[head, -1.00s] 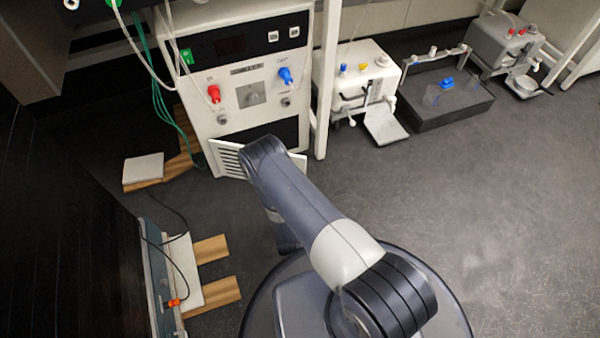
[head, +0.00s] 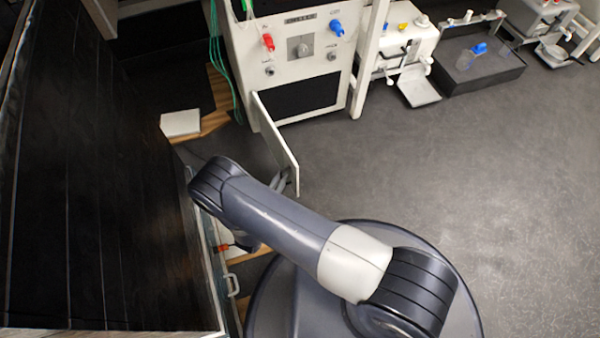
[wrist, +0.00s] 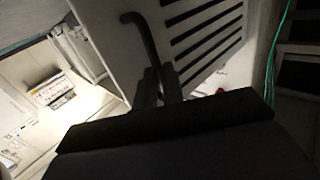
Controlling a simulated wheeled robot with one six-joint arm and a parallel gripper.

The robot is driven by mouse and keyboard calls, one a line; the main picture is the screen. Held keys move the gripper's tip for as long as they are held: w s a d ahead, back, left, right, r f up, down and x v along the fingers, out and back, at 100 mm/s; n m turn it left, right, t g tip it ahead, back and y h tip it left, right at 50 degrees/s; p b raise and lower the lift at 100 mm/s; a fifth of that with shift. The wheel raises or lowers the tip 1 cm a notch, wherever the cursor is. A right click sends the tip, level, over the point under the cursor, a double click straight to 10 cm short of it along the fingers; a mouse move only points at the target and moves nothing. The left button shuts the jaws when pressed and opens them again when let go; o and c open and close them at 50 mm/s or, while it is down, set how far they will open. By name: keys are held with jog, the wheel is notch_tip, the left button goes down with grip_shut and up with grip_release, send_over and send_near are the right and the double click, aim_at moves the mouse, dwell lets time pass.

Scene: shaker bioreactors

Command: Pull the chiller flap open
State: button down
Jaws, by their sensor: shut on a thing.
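The chiller (head: 300,45) is a white cabinet with a red and a blue connector at the top of the head view. Its flap (head: 276,142) is swung out from the cabinet front, hinged at its left edge, and a dark opening (head: 305,97) shows behind. In the wrist view the slotted face of the flap (wrist: 205,38) fills the upper right, with a dark bent handle (wrist: 145,35) at its left. My gripper (wrist: 158,82) is shut on the handle's lower end. In the head view the gripper (head: 280,183) is small and partly hidden beside the flap's free edge.
A dark panelled surface (head: 95,190) takes up the left side. A white block (head: 181,123) lies on the floor left of the chiller. White instruments (head: 410,45) and a dark tray (head: 480,65) stand to the right. The grey floor (head: 440,150) at right is clear.

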jog(key=a, duration=0.6)
jog(key=shift+s+a+r, duration=0.15)
jog(key=shift+s+a, duration=0.2)
jog(key=shift+s, duration=0.1)
